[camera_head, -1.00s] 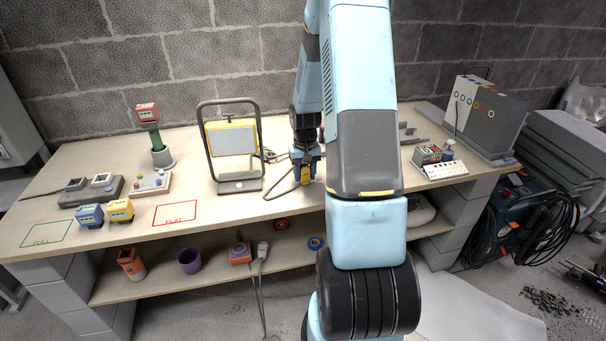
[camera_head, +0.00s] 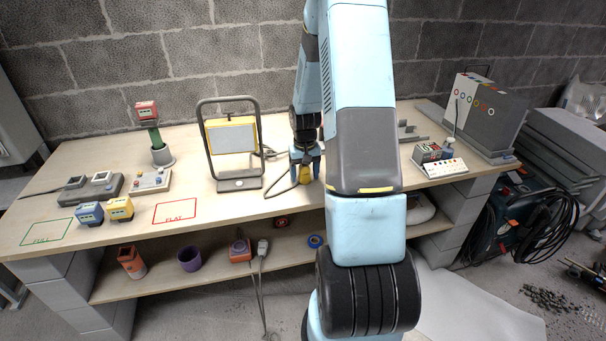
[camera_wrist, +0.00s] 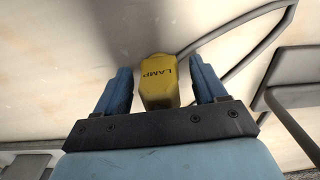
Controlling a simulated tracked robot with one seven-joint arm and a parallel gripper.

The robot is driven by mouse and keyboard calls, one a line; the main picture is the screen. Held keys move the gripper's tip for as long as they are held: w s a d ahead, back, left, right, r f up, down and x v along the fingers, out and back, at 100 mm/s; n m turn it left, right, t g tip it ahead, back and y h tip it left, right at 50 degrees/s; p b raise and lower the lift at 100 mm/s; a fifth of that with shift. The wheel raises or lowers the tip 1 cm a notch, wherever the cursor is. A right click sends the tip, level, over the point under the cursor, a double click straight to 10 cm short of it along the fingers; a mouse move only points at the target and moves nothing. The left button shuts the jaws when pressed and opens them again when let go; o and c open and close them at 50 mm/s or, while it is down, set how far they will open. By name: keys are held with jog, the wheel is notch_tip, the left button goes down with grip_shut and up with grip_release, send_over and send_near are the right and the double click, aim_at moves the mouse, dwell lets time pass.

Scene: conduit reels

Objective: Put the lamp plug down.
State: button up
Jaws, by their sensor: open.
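The yellow lamp plug (camera_wrist: 158,83), marked LAMP, lies between the two blue fingers of my gripper (camera_wrist: 164,78) in the wrist view. The fingers stand apart with a gap on each side of the plug. The plug appears to rest on the wooden bench (camera_wrist: 60,40). A grey cable (camera_wrist: 235,37) shows beyond it. In the head view my gripper (camera_head: 306,164) is above the bench, and the yellow plug (camera_head: 304,178) shows under and between its fingers. My arm hides part of the bench to the right.
The work lamp (camera_head: 231,136) with its frame stands just left of my gripper, its cable (camera_head: 281,192) running toward the plug. Blue and yellow boxes (camera_head: 120,208) and red (camera_head: 175,212) and green (camera_head: 47,232) outlines are further left. A small lower shelf (camera_head: 210,272) holds several items.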

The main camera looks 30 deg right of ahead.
notch_tip(320, 180, up, 11)
jog(key=shift+r, duration=0.15)
jog(key=shift+a+r, duration=0.1)
jog(key=shift+r, duration=0.85)
jog(key=s+a+r+n+t, duration=0.1)
jog(key=s+a+r, duration=0.4)
jog(key=r, duration=0.3)
jog(key=s+a+r+t, duration=0.1)
jog(key=s+a+r, duration=0.35)
jog(key=r, duration=0.25)
jog(key=s+a+r+n+t, duration=0.1)
jog(key=s+a+r, duration=0.2)
jog(key=s, duration=0.5)
jog(key=s+a+r+n+t, duration=0.1)
jog(key=s+a+r+t, duration=0.1)
jog(key=s+a+r, duration=0.2)
jog(key=s+a, duration=0.2)
jog(key=s, duration=0.2)
jog(key=shift+a+t, duration=0.2)
jog(key=shift+t, duration=0.1)
jog(key=shift+s, duration=0.15)
